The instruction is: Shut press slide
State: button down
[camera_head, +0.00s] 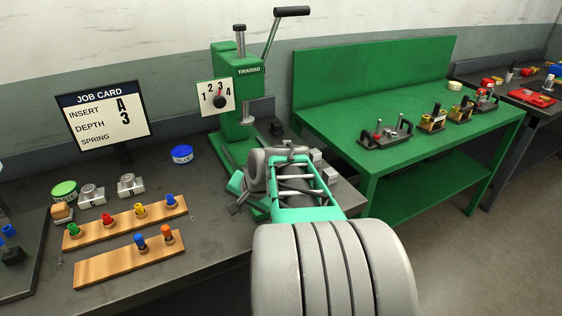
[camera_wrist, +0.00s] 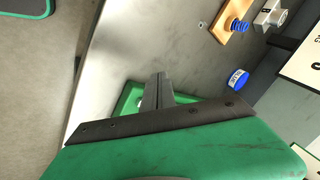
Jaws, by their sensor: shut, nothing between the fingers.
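The green press (camera_head: 232,90) stands on the bench, with a crank handle on top and a dial plate (camera_head: 215,98) on its front. Its green base (camera_head: 228,152) lies below, partly hidden behind my arm. I cannot clearly make out the slide. My gripper (camera_head: 237,203) is low in front of the press, at the near left of the base. In the wrist view my gripper (camera_wrist: 160,78) has its dark fingers shut together and empty. A green part of the press base (camera_wrist: 126,104) shows behind them; whether they touch it cannot be told.
A job card (camera_head: 102,112), a blue-lidded tin (camera_head: 182,155) and two wooden peg racks (camera_head: 130,262) stand left of my gripper. A green table (camera_head: 345,165) with several fixtures is at right. Bare bench lies between the racks and the press.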

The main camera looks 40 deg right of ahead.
jog(key=d+r+m, duration=0.1)
jog(key=d, duration=0.2)
jog(key=d+r+m, duration=0.1)
jog(key=d, duration=0.2)
jog(key=d+r+m+t+p, duration=0.1)
jog(key=d+m, duration=0.1)
jog(key=d, duration=0.1)
jog(key=shift+d+h, duration=0.25)
jog(key=shift+h, duration=0.15)
jog(key=s+d+r+m+t+h, duration=0.1)
jog(key=d+m, duration=0.1)
jog(key=d, duration=0.3)
jog(key=s+d+r+m+t, duration=0.1)
jog(key=s+d+m, duration=0.15)
jog(key=d, duration=0.25)
jog(key=p+x, duration=0.1)
jog(key=x, duration=0.9)
jog(key=shift+w+p, duration=0.35)
jog(key=shift+r, duration=0.1)
jog(key=w, duration=0.2)
jog(key=w+d, duration=0.1)
jog(key=w, duration=0.2)
jog(key=w+d, duration=0.1)
jog(key=w, duration=0.1)
jog(key=shift+w+d+b, duration=0.15)
jog(key=shift+w+b, duration=0.2)
jog(key=shift+w+d, duration=0.15)
jog(key=shift+w, duration=0.35)
jog(key=shift+s+r, duration=0.1)
